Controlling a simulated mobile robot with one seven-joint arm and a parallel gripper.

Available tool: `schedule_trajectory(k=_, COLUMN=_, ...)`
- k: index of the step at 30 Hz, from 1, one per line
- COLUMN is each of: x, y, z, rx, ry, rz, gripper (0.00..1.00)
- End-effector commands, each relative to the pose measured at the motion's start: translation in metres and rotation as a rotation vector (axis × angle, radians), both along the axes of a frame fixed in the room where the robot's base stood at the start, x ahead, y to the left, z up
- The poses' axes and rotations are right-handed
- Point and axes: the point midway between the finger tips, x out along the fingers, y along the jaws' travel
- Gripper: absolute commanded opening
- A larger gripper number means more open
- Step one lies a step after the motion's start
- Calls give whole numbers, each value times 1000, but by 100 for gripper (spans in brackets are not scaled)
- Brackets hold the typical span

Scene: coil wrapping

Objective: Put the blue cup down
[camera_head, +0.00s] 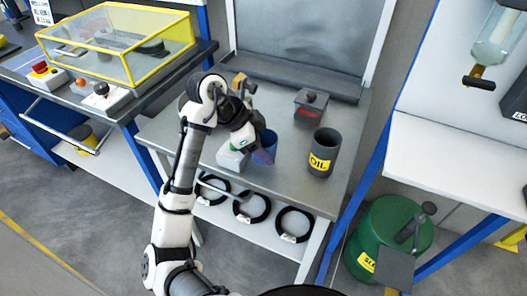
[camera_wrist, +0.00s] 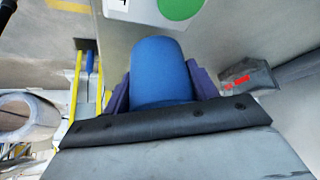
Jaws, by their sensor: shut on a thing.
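The blue cup (camera_wrist: 161,72) is between the fingers of my gripper (camera_wrist: 162,92) in the wrist view, with its sides against the dark purple finger pads. In the head view the blue cup (camera_head: 268,142) shows small at the end of my arm, over the grey table (camera_head: 188,128). My gripper (camera_head: 264,150) is shut on it. I cannot tell whether the cup's base touches the tabletop. Part of the cup is hidden by the gripper in both views.
A dark OIL container (camera_head: 324,152) stands right of the cup. A grey box with red lettering (camera_head: 310,106) stands behind it. The table's front right is clear.

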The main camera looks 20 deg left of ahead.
Motion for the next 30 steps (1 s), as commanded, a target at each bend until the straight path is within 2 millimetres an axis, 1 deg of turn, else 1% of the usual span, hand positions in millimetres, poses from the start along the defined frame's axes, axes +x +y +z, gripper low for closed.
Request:
schedule_trajectory(k=3, x=-1, y=1, z=-18, rx=-3, ry=2, rz=3, gripper=31)
schedule_trajectory(k=6, x=-1, y=0, z=-28, rx=-3, ry=0, rz=3, gripper=31)
schedule_trajectory(k=13, x=0, y=0, z=-29, rx=-1, ry=0, rz=1, gripper=31)
schedule_trajectory(k=17, x=0, y=0, z=-33, rx=-1, ry=0, rz=1, gripper=31)
schedule_trajectory(k=18, x=0, y=0, z=-31, rx=-1, ry=0, rz=1, gripper=63)
schedule_trajectory(k=21, x=0, y=0, z=-31, rx=-1, ry=0, rz=1, gripper=76)
schedule_trajectory(k=22, x=0, y=0, z=-31, rx=-1, ry=0, rz=1, gripper=80)
schedule_trajectory(k=30, x=0, y=0, z=-30, rx=-1, ry=0, rz=1, gripper=80)
